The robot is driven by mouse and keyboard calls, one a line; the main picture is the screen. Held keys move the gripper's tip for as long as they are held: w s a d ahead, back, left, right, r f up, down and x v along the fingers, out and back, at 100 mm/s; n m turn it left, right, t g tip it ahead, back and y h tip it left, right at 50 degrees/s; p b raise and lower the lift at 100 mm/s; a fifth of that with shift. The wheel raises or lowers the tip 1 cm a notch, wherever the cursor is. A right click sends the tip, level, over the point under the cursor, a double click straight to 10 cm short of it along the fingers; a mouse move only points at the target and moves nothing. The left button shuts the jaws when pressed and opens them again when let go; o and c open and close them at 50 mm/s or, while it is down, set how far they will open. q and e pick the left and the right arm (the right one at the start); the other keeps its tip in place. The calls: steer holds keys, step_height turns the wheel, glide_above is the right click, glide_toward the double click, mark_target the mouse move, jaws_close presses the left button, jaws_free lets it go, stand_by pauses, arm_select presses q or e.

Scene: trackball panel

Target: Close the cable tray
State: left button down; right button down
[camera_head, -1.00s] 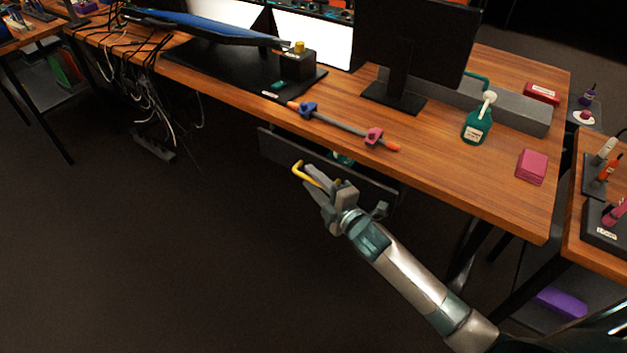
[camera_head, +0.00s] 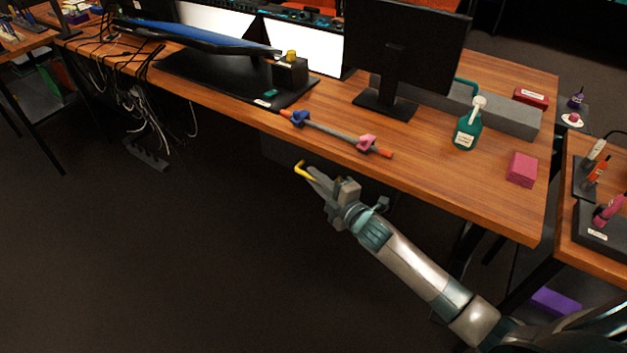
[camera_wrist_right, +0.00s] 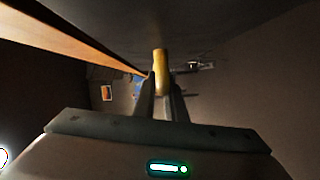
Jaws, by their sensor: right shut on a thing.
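The cable tray (camera_head: 280,150) is a dark panel under the front edge of the wooden desk, mostly in shadow and partly hidden by the desktop. A yellow handle (camera_head: 304,170) shows at its underside; in the right wrist view it is a yellow bar (camera_wrist_right: 160,72) below a broad grey surface. My right gripper (camera_head: 316,181) is shut on the yellow handle, just below the desk edge. In the right wrist view its two fingers (camera_wrist_right: 161,96) meet at the bar. My left gripper is not in view.
On the desk (camera_head: 440,185) are a clamp bar (camera_head: 335,133), a monitor (camera_head: 400,50), a green spray bottle (camera_head: 467,128) and a pink block (camera_head: 522,168). Loose cables (camera_head: 150,120) hang under the desk at left. The floor in front is clear.

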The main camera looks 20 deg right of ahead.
steer(key=c, duration=1.8)
jaws_free()
steer(key=shift+w+d, duration=0.1)
steer(key=shift+d, duration=0.15)
steer(key=shift+s+d, duration=0.15)
steer(key=shift+s, duration=0.5)
steer(key=v, duration=1.6)
steer(key=shift+d, duration=0.1)
